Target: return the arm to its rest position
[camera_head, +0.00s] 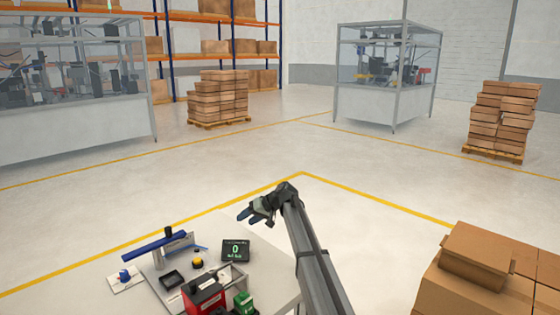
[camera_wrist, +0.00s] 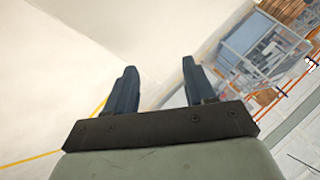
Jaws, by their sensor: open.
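My gripper (camera_head: 250,216) is at the end of my grey arm, raised and stretched out beyond the work table in the head view, pointing left. In the wrist view my gripper (camera_wrist: 160,80) shows two dark fingers standing apart with nothing between them. It touches no object. The work table (camera_head: 225,222) is at the bottom centre of the head view, left of my arm.
On the table are a blue bar fixture (camera_head: 155,246), a black display reading 0 (camera_head: 236,250), a red box (camera_head: 203,297) and a green part (camera_head: 244,303). Cardboard boxes (camera_head: 478,255) stand at lower right.

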